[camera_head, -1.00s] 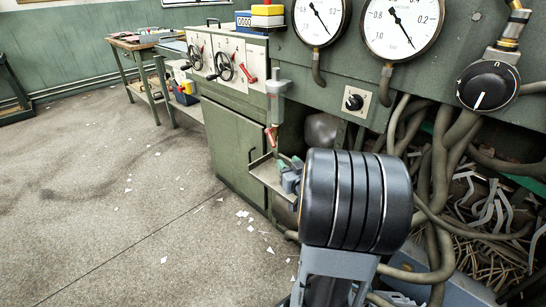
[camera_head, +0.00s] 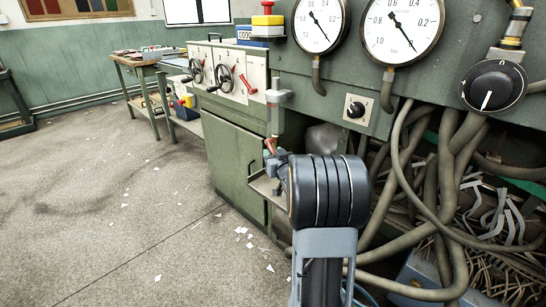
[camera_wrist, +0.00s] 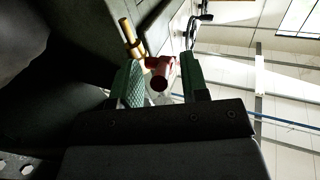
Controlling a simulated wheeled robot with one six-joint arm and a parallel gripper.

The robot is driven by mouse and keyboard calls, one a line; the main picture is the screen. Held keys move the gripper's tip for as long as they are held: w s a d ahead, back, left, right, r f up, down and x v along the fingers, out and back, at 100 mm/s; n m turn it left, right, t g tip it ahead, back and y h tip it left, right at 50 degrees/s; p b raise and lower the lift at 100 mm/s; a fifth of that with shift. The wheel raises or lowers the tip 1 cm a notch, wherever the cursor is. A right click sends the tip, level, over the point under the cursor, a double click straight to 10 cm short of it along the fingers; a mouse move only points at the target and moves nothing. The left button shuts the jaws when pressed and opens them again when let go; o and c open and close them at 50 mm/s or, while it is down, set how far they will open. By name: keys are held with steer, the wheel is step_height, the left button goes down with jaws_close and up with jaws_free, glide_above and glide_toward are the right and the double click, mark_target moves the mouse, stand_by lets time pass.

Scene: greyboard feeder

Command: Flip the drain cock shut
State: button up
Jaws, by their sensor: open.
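The drain cock's red lever (camera_head: 270,146) shows under the grey upright cylinder (camera_head: 278,112) at the front of the green machine. In the wrist view the red lever (camera_wrist: 159,74) sits between the two green-padded fingers of my gripper (camera_wrist: 162,62), its round end facing the camera. The fingers are open, with a gap seen on the right side of the lever; whether the left finger touches it I cannot tell. A brass-coloured rod (camera_wrist: 131,38) is just above the left finger. In the head view my arm hides most of the gripper.
A small metal tray (camera_head: 264,186) juts out below the cock. Two black handwheels (camera_head: 225,77) and a red lever (camera_head: 248,85) are on the panel to the left. Hoses (camera_head: 412,170) hang at the right. The floor at left is open, with paper scraps.

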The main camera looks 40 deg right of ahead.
steer(key=shift+w, duration=0.25)
steer(key=shift+c, duration=0.2)
jaws_close()
